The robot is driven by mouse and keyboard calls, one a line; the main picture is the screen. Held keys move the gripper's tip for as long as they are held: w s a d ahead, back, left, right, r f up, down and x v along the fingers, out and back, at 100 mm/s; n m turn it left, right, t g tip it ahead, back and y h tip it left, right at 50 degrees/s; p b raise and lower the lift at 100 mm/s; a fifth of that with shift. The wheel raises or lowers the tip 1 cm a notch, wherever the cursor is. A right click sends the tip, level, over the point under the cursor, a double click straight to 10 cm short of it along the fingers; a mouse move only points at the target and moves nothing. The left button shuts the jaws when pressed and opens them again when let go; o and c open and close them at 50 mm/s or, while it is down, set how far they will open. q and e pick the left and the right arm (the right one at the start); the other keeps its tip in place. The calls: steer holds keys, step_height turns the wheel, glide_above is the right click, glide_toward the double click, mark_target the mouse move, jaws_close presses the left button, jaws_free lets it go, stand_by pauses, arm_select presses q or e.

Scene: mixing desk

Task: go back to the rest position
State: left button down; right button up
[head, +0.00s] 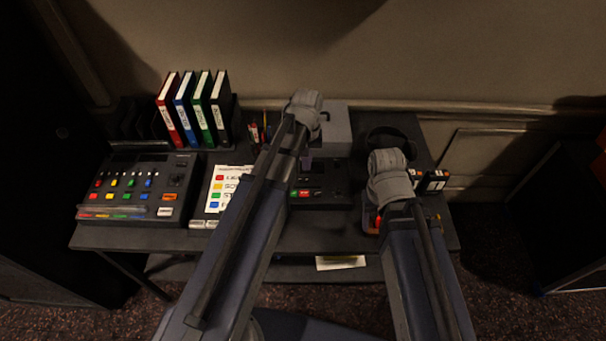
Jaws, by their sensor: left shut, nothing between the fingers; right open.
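My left arm reaches up across the middle of the desk (290,236). Its gripper (306,156) points down over the dark device (328,190) with a red button, mostly hidden behind my wrist; it is shut with nothing in it. I cannot tell whether it touches the device. My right arm comes up from the lower right, and its gripper (388,178) is over the right part of the desk, near a small tray with red and orange bits (371,220). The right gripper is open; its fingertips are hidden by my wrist.
A mixing console (135,187) with coloured buttons stands at the left. Several binders (197,108) stand behind it. A colour-coded card (226,187) lies beside it. Headphones (391,138) and small dark boxes (433,180) are at the right. A wall closes off the back.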

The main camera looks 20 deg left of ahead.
arm_select(q)
steer(key=shift+r+p, duration=0.55)
steer(key=shift+r, duration=0.3)
steer(key=s+d+m+y, duration=0.1)
steer(key=s+d+m, duration=0.6)
steer(key=s+d, duration=0.3)
steer(key=s, duration=0.4)
steer(key=shift+s+d, duration=0.2)
steer(key=shift+d, duration=0.05)
